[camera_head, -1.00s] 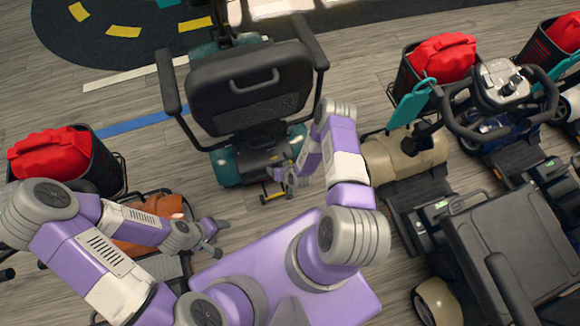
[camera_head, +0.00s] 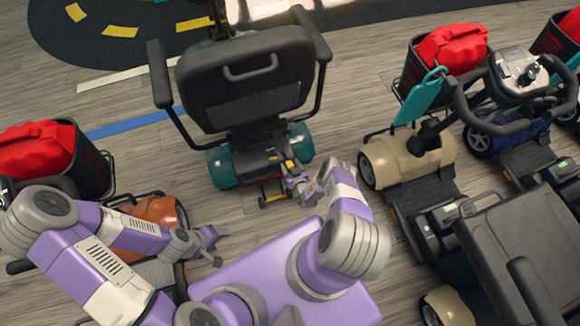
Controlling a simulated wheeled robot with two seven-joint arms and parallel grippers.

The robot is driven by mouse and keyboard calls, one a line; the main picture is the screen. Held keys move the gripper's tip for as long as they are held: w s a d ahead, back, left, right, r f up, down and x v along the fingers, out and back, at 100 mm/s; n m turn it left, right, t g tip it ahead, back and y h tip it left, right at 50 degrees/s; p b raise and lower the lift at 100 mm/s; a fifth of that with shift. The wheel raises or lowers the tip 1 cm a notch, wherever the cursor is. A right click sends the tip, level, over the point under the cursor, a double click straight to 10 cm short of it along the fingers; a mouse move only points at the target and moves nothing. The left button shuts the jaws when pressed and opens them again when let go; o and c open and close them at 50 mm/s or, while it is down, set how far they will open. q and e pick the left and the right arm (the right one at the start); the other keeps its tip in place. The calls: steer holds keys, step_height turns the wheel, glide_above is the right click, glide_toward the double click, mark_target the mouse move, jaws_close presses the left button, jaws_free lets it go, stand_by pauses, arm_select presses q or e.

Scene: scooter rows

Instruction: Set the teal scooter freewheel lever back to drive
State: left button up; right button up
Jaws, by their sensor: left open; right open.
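The teal scooter (camera_head: 224,168) stands ahead of me with its black seat back (camera_head: 245,85) towards me. At its rear, a small yellow lever (camera_head: 290,165) shows beside the black rear housing, with a red and yellow part (camera_head: 272,198) below it. My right gripper (camera_head: 290,178) is just below the yellow lever, close to it; I cannot tell whether they touch. Its fingers are small here and partly blend with the housing. My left gripper (camera_head: 218,246) is open and empty, low at the left, well apart from the teal scooter.
An orange scooter (camera_head: 158,211) with a red bag (camera_head: 35,150) in its basket is close at the left, beside my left arm. A beige scooter (camera_head: 410,160) with a teal tag (camera_head: 418,98) stands at the right. Grey floor is free around the teal scooter.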

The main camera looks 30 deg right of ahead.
steer(key=shift+w+d+f, duration=0.1)
steer(key=shift+w+f, duration=0.1)
steer(key=shift+w, duration=0.4)
jaws_close()
